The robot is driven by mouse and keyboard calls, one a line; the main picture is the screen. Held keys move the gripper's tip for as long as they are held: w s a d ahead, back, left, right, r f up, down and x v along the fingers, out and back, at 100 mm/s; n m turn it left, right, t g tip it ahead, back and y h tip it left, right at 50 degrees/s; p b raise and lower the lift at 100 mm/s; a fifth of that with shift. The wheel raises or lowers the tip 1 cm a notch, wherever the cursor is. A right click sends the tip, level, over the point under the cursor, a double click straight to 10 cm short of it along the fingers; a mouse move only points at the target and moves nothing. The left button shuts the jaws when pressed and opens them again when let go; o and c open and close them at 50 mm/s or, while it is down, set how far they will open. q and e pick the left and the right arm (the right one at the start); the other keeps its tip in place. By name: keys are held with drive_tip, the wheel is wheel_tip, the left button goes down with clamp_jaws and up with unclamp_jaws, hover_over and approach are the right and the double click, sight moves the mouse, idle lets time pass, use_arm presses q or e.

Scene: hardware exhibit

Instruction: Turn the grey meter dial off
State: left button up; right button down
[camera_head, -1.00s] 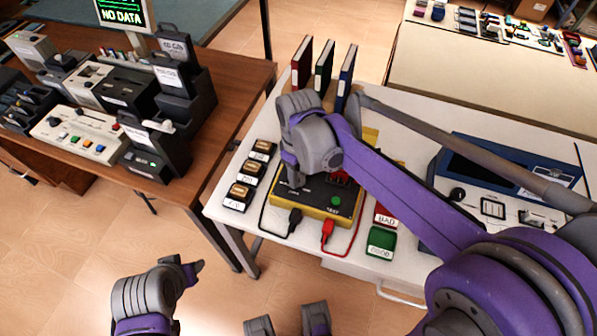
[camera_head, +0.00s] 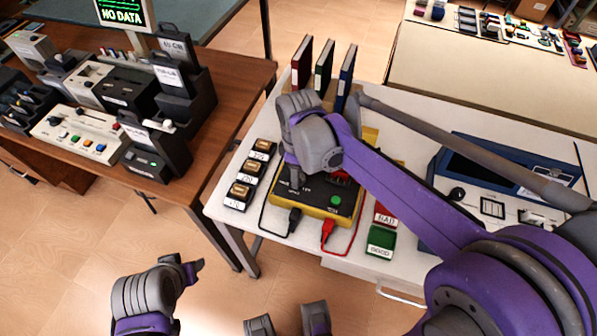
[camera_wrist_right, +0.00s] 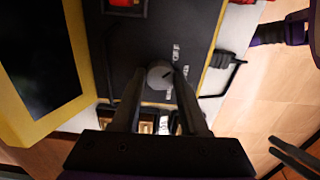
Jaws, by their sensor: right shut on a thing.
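The meter (camera_head: 345,207) is a yellow-edged box with a black face, lying on the white table. Its small round grey dial (camera_wrist_right: 159,76) shows in the right wrist view, with small white lettering beside it. My right gripper (camera_wrist_right: 158,88) has a finger on each side of the dial and is shut on it. In the head view this gripper (camera_head: 292,178) points down at the meter's left part and hides the dial. The dial's setting is too small to read surely. My left gripper (camera_head: 190,268) is low in the head view, away from the table; its jaws are unclear.
Black and red leads (camera_head: 327,232) run from the meter's front. Small labelled blocks (camera_head: 240,195) stand left of it; red and green blocks (camera_head: 381,241) stand right. Binders (camera_head: 324,70) stand behind. A blue instrument (camera_head: 510,160) is under my right arm.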

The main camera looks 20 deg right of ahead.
drive_tip(key=shift+c, duration=2.1)
unclamp_jaws()
wheel_tip(320, 180, up, 11)
drive_tip(key=p, duration=0.1)
drive_tip(key=shift+f, duration=0.15)
drive_tip(key=s+d+f+m+t+p, duration=0.2)
drive_tip(key=s+d+f+m, duration=0.1)
drive_tip(key=s+m, duration=0.2)
drive_tip(key=s+d+f+m+t+p, duration=0.2)
drive_tip(key=s+m, duration=0.4)
drive_tip(key=s, duration=0.3)
drive_tip(key=shift+s+d+f+t, duration=0.15)
drive_tip(key=shift+d+f+t, duration=0.55)
drive_tip(key=shift+d+f, duration=0.05)
